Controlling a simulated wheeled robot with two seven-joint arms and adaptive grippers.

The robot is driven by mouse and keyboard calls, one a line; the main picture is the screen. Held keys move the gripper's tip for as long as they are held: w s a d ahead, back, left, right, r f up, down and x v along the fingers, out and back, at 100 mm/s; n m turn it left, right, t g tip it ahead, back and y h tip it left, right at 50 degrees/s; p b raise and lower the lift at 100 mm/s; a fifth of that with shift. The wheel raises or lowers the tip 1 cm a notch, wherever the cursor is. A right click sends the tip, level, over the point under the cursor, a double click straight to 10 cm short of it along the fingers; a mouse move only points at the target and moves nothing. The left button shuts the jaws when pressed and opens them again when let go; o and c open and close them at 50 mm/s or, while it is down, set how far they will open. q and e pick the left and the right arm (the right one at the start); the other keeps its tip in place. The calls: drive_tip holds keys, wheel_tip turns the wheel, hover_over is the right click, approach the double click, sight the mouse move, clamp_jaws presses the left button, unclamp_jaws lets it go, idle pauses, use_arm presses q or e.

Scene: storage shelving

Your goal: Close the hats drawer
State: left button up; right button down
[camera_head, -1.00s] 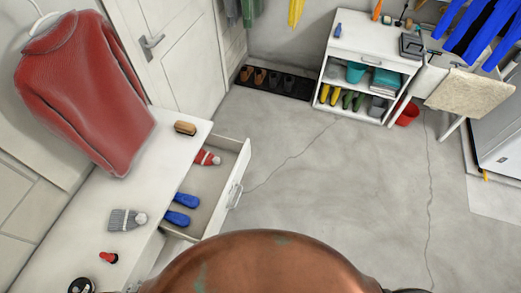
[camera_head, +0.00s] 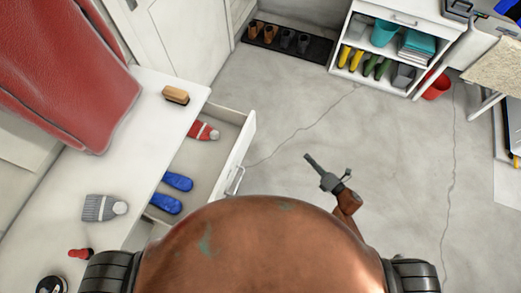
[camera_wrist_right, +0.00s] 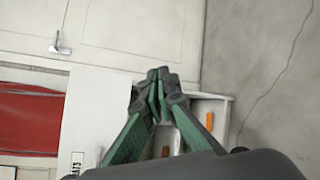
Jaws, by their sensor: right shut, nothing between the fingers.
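The white drawer (camera_head: 245,140) stands pulled out from the white cabinet in the head view, its handle (camera_head: 235,181) on its outer front. A red hat (camera_head: 203,131) and two blue items lie inside; my own body hides its near end. My right gripper (camera_head: 309,158) is shut and empty, right of the drawer front and apart from it in the head view, over the floor. In the right wrist view its green fingers (camera_wrist_right: 160,80) meet in front of a white drawer edge (camera_wrist_right: 218,98). A partly hidden label (camera_wrist_right: 76,163) reads "ATS". My left gripper is not in view.
A grey knit hat (camera_head: 103,208), a brush (camera_head: 176,95) and a small red item (camera_head: 80,254) lie on the cabinet top (camera_head: 150,110). A red garment (camera_head: 80,80) hangs beside it. Open floor (camera_head: 290,110) lies right of the drawer. A white shelf unit (camera_head: 340,50) stands at the back.

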drive_tip(key=s+a+r+n+g+y+b, duration=0.25)
drive_tip(key=a+r+n+y, duration=0.3)
drive_tip(key=a+n, duration=0.45)
drive_tip(key=n+g+y+b, duration=0.2)
drive_tip(key=n+g, duration=0.2)
drive_tip(key=n, duration=0.4)
approach(243, 148)
drive_tip(key=shift+n, duration=0.3)
drive_tip(key=x, duration=0.5)
drive_tip(key=shift+w+a+b, duration=0.1)
drive_tip(key=shift+a+b, duration=0.15)
drive_tip(key=shift+b, duration=0.15)
drive_tip(key=shift+w+a, duration=0.15)
drive_tip(key=shift+a, duration=0.2)
drive_tip(key=shift+w+a, duration=0.1)
drive_tip(key=shift+a, duration=0.2)
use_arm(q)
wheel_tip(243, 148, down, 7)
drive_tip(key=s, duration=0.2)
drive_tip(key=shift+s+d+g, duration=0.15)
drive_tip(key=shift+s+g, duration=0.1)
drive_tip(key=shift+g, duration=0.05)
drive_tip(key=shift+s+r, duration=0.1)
